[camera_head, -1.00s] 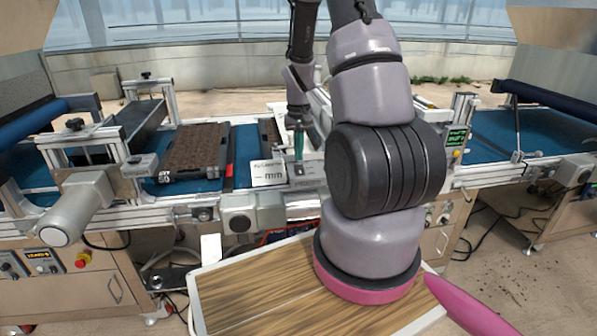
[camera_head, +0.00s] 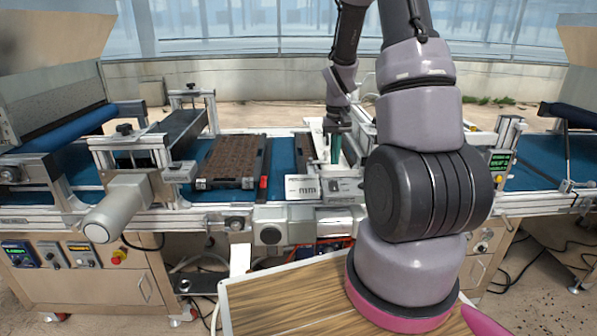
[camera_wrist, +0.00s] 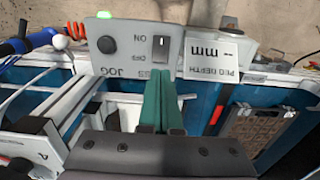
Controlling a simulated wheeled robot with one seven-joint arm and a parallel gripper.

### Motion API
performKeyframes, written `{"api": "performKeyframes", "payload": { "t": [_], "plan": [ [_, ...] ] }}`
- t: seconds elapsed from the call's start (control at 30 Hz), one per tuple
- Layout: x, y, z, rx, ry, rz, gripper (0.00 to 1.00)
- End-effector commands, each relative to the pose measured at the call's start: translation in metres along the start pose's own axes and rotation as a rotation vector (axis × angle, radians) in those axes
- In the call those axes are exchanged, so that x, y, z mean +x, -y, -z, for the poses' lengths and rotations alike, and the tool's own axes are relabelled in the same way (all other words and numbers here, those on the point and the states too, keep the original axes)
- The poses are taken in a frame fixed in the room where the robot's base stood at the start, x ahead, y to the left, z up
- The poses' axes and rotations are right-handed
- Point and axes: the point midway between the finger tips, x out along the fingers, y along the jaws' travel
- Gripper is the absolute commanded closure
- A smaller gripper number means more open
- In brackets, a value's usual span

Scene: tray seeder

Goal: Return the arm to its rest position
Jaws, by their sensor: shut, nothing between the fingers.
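My arm rises from its pink-ringed base on the wooden-topped platform in the head view and reaches over the seeder line. My gripper (camera_head: 336,148) points down with green fingers beside the grey control box (camera_head: 318,187). In the wrist view my gripper (camera_wrist: 162,128) is shut, its green fingers together with nothing between them. The control box (camera_wrist: 125,52) is just beyond the fingertips there, with a black knob, a rocker switch (camera_wrist: 160,46) and a lit green lamp (camera_wrist: 104,15). I cannot tell whether the fingertips touch the box.
A soil-filled black tray (camera_head: 236,160) lies on the blue belt left of the box. It also shows in the wrist view (camera_wrist: 258,130). A plate marked "mm" (camera_wrist: 208,55) stands beside the switch. A grey motor (camera_head: 122,208) juts out at the left. A screen (camera_head: 498,162) stands right of my arm.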

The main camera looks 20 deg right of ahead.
Motion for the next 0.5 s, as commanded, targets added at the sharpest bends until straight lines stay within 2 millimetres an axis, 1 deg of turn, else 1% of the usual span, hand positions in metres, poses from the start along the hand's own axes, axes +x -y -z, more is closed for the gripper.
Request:
{"api": "performKeyframes", "payload": {
  "t": [0.13, 0.17, 0.23, 0.27, 0.37, 0.4, 0.47, 0.5],
  "plan": [
    [-0.004, 0.001, 0.000, 0.001, -0.006, 0.002, 1.00],
    [-0.009, 0.002, -0.001, 0.002, -0.012, 0.004, 1.00],
    [-0.025, 0.007, -0.003, 0.008, -0.034, 0.012, 1.00],
    [-0.034, 0.009, -0.004, 0.011, -0.047, 0.017, 1.00],
    [-0.074, 0.020, -0.014, 0.022, -0.102, 0.040, 1.00],
    [-0.092, 0.025, -0.021, 0.026, -0.127, 0.052, 1.00],
    [-0.118, 0.032, -0.031, 0.035, -0.163, 0.070, 1.00],
    [-0.134, 0.036, -0.039, 0.041, -0.187, 0.084, 1.00]
  ]
}}
